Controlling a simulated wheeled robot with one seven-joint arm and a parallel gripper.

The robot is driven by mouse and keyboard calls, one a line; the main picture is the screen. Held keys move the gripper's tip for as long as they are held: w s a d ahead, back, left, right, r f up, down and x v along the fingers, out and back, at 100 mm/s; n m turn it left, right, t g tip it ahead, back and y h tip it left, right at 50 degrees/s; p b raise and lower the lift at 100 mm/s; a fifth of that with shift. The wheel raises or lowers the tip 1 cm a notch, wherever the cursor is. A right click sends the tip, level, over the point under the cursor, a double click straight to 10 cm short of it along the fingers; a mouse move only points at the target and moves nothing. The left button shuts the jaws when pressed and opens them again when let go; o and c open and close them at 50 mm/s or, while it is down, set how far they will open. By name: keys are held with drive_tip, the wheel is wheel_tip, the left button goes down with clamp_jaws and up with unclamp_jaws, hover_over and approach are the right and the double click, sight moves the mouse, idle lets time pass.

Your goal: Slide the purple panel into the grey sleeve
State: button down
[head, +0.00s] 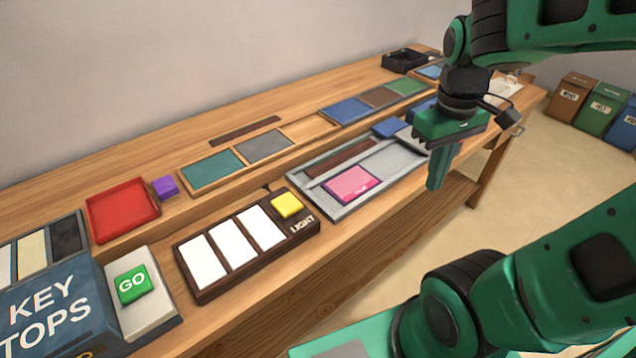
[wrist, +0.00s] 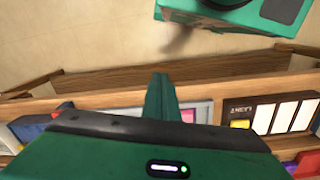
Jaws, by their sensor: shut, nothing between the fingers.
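The pinkish-purple panel (head: 350,184) lies flat in the near part of a grey tray (head: 322,208), with small lettering on its near edge. In the wrist view a small pink patch of it (wrist: 187,115) shows beside my finger. A light grey piece that looks like the sleeve (head: 412,138) is at the tray's right end, partly hidden behind my gripper; its opening cannot be made out. My gripper (head: 437,183) is shut and empty, fingers pointing down, in front of the tray's right end and apart from the panel. It also shows in the wrist view (wrist: 160,82).
A dark brown strip (head: 340,158) lies in the tray, with a blue block (head: 388,128) at its far right. A purple cube (head: 165,187) and red tray (head: 122,210) are further left.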

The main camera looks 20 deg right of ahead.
drive_tip(key=w+a+f+n+t+h, duration=0.1)
drive_tip(key=w+a+f+n, duration=0.1)
drive_tip(key=w+a+n, duration=0.8)
drive_tip(key=w+a+f+n+h, duration=0.1)
drive_tip(key=w+a+f+n, duration=0.1)
drive_tip(key=w+a+n, duration=0.8)
drive_tip(key=shift+n, duration=0.6)
drive_tip(key=d+f, duration=0.1)
drive_tip(key=f, duration=0.2)
drive_tip(key=s+d+f, duration=0.1)
drive_tip(key=f, duration=0.5)
drive_tip(key=shift+s+d, duration=0.35)
drive_tip(key=shift+d, duration=0.05)
